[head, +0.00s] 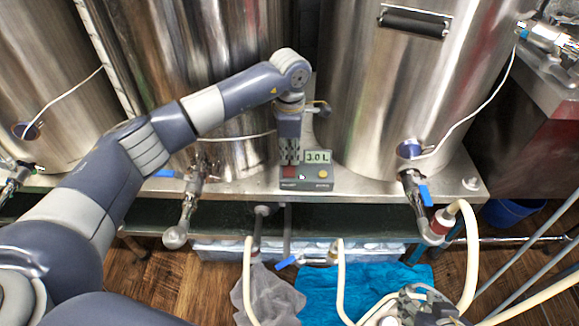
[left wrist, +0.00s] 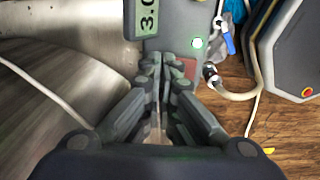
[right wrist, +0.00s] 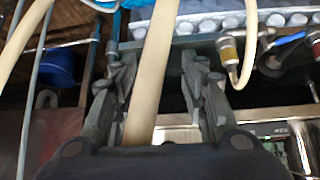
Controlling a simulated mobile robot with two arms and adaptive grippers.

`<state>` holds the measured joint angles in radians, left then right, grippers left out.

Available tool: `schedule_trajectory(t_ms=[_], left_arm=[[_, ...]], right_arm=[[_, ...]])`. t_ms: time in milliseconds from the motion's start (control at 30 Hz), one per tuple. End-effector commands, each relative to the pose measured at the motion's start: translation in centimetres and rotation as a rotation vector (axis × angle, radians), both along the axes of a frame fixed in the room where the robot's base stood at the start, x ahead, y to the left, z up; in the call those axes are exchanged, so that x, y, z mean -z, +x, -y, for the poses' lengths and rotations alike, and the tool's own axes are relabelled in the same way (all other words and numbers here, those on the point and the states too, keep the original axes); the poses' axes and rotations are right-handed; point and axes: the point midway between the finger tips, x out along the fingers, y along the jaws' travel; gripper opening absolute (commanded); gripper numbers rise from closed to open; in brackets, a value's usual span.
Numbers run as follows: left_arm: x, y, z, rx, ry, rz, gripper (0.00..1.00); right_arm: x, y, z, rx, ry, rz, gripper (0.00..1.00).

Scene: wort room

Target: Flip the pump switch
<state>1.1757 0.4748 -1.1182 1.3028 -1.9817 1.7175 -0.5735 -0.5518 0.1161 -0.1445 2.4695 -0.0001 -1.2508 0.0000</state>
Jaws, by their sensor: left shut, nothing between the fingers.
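The grey control box (head: 319,183) sits on the steel shelf between two tanks. It has a 3.0 L display (head: 318,157), a red switch (head: 289,171), a green light and a yellow button (head: 323,174). My left gripper (head: 290,161) is shut and empty, pointing down over the red switch.
Steel tanks (head: 385,90) stand close on both sides of the box. Valves with blue handles (head: 424,195) jut out at the front. Cream hoses (head: 469,250) hang by my right arm. A blue cloth (head: 370,287) and a grey cloth (head: 266,295) lie below.

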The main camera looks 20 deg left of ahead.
Motion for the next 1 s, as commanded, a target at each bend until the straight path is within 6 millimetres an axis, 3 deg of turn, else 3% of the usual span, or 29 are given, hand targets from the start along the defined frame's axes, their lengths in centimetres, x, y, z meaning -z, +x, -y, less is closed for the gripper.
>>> schedule_trajectory(t_ms=[667, 1000], left_arm=[[0.3, 0.0, 0.0, 0.000, 0.000, 0.000, 0.00], [-0.8, 0.0, 0.0, 0.000, 0.000, 0.000, 0.00]], right_arm=[[-1.0, 1.5, -0.5, -0.004, 0.015, 0.070, 0.40], [0.6, -1.8, 0.7, 0.007, -0.022, -0.089, 0.40]])
